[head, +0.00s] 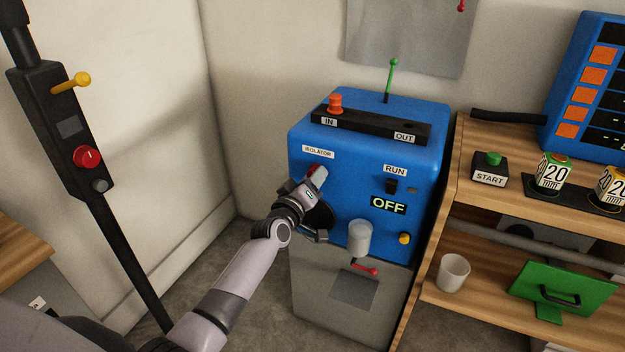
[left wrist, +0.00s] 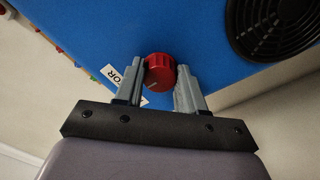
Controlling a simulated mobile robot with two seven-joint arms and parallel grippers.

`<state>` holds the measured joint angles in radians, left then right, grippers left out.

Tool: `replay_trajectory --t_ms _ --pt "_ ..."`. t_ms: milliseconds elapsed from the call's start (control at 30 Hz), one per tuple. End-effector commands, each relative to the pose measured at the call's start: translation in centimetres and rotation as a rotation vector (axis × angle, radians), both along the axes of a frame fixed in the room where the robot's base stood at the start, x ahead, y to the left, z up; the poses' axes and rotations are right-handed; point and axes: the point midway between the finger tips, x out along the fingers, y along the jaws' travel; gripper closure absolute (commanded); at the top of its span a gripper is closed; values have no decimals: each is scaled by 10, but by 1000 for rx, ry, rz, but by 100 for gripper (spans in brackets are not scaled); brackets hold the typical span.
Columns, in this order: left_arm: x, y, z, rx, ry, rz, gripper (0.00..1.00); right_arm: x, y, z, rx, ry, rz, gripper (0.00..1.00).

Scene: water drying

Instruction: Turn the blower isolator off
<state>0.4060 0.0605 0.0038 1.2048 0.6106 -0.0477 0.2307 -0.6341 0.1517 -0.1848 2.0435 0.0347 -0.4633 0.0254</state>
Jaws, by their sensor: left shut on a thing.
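The blue blower cabinet (head: 345,150) stands in the middle of the head view, with a white ISOLATOR label (head: 318,152) on its front. Just below the label is the red isolator knob (head: 319,171), partly covered by my left gripper (head: 315,182). In the left wrist view, the ribbed red knob (left wrist: 158,69) sits between the two grey fingertips of my left gripper (left wrist: 161,77), which is shut on it. A pale mark shows on the knob, but its exact setting is hard to tell. My right gripper is not in view.
A wooden shelf unit (head: 480,135) stands close on the right. A black post (head: 118,245) with a control box stands at the left.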

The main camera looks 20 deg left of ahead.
Motion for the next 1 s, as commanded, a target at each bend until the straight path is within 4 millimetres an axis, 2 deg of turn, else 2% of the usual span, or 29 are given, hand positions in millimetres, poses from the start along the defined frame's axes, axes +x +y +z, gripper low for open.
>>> replay_trajectory --t_ms 467,500,567,600,867,1000 --pt "0 0 -1 -16 1 0 91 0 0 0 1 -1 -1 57" --pt "0 0 -1 -16 1 0 58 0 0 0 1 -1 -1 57" --pt "0 0 -1 -16 1 0 38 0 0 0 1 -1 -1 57" --pt "0 0 -1 -16 1 0 36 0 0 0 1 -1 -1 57" --pt "0 0 0 -14 1 -1 36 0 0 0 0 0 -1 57" --pt "-7 0 0 -14 1 -1 36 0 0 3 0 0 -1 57"
